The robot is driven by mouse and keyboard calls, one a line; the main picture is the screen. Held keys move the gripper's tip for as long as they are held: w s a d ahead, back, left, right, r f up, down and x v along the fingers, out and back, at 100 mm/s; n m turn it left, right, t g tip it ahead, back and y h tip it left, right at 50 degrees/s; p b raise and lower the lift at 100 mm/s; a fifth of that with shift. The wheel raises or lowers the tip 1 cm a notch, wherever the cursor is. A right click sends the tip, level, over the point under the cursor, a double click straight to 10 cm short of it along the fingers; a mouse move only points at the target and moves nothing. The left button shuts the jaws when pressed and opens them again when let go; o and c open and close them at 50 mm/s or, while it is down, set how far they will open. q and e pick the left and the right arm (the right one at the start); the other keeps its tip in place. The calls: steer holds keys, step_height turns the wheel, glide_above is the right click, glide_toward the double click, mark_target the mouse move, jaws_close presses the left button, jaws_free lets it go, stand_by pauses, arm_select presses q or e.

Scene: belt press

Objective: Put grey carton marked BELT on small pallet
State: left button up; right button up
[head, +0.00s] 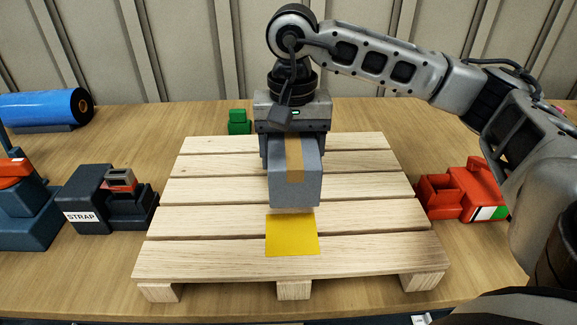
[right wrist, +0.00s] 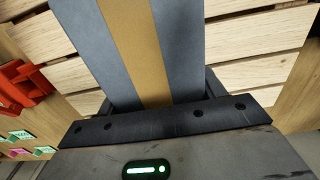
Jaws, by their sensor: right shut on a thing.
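The grey carton (head: 306,185) with a tan tape strip hangs in my right gripper (head: 292,155), above the middle of the small pallet (head: 205,219). No BELT marking shows on the faces in view. The gripper is shut on the carton from above. In the right wrist view the carton (right wrist: 190,45) fills the space between the fingers of the gripper (right wrist: 155,100). The pallet is of pale wooden slats. A yellow square (head: 292,238) lies on its front slats, just in front of and below the carton. My left gripper is not in view.
Left of the pallet stands a dark block marked STRAP (head: 85,205). A blue roll (head: 45,106) lies at the back left. A red device (head: 465,190) is close to the pallet's right edge. A small green object (head: 239,122) stands behind the pallet. The pallet's other slats are clear.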

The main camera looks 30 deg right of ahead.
steer(key=shift+w+a+f+p, duration=0.1)
steer(key=shift+w+f+p, duration=0.1)
steer(key=shift+f, duration=0.75)
steer(key=shift+w+a+f+p, duration=0.1)
steer(key=shift+f+p, duration=0.1)
steer(key=shift+f, duration=0.7)
steer(key=shift+f, duration=0.15)
steer(key=o, duration=1.4)
steer(key=shift+r, duration=0.3)
step_height(320, 180, up, 12)
steer(key=shift+f+b, duration=0.15)
steer(key=shift+b, duration=0.25)
